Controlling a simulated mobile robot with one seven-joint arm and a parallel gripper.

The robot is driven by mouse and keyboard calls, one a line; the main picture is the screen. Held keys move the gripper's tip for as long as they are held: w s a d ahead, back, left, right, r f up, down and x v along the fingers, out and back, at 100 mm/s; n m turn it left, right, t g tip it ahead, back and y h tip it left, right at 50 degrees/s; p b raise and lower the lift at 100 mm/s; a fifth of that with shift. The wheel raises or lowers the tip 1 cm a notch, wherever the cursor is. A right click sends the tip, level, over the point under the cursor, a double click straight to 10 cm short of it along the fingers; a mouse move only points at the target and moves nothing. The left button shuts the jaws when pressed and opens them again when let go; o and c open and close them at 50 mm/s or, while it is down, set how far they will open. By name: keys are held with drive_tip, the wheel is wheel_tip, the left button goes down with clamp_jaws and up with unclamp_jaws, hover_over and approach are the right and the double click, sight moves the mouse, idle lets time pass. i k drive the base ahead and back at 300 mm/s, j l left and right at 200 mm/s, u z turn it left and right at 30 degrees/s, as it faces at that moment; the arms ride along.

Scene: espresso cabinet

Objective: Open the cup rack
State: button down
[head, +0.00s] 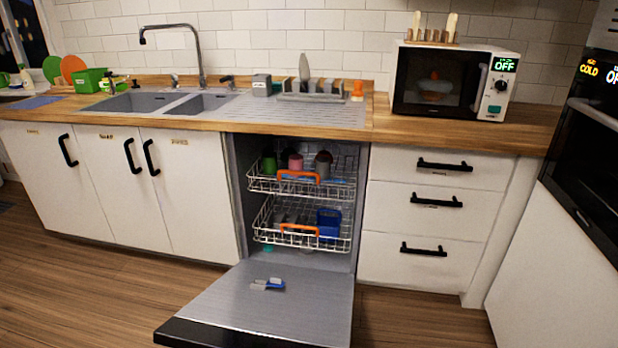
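The dishwasher stands open below the counter, its door (262,305) folded down flat toward the floor. The upper rack (340,190) is a white wire basket with an orange handle (298,176), and it holds several cups, among them a green one (269,164), a pink one (295,162) and a dark grey one (323,165). It appears to sit inside the dishwasher cavity. The lower wire rack (340,243) has its own orange handle (299,229) and holds a blue item (328,222) and grey dishes. My gripper is not in view.
A small blue and grey item (268,285) lies on the door. White cupboards (120,190) stand to the left and drawers (430,215) with black handles to the right. A microwave (450,82) and sink (145,100) are on the counter. Wooden floor (420,318) is clear around the door.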

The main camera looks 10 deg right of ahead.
sight(308, 162)
drive_tip(key=i+j+u, duration=0.2)
drive_tip(key=j+u, duration=0.25)
drive_tip(key=i+j+u, duration=0.3)
drive_tip(key=j+u, duration=0.2)
drive_tip(key=i+j+u, duration=0.3)
drive_tip(key=u, duration=0.15)
drive_tip(key=i+j+u, duration=0.15)
drive_tip(key=i+u, duration=0.3)
drive_tip(key=i+j, duration=0.15)
drive_tip(key=i, duration=0.4)
drive_tip(key=i+j, duration=0.2)
drive_tip(key=i, duration=0.3)
drive_tip(key=i+z, duration=0.2)
drive_tip(key=z, duration=0.15)
drive_tip(key=i+z, duration=0.2)
drive_tip(key=z, duration=0.2)
drive_tip(key=i+j+z, duration=0.15)
drive_tip(key=z, duration=0.2)
drive_tip(key=i+z, duration=0.2)
drive_tip(key=z, duration=0.3)
drive_tip(key=i+j+z, duration=0.1)
drive_tip(key=z, duration=0.35)
drive_tip(key=i+j+z, duration=0.15)
drive_tip(key=z, duration=0.35)
drive_tip(key=i+j+z, duration=0.15)
drive_tip(key=z, duration=0.3)
drive_tip(key=i+j+z, duration=0.1)
drive_tip(key=j+z, duration=0.2)
drive_tip(key=z, duration=0.2)
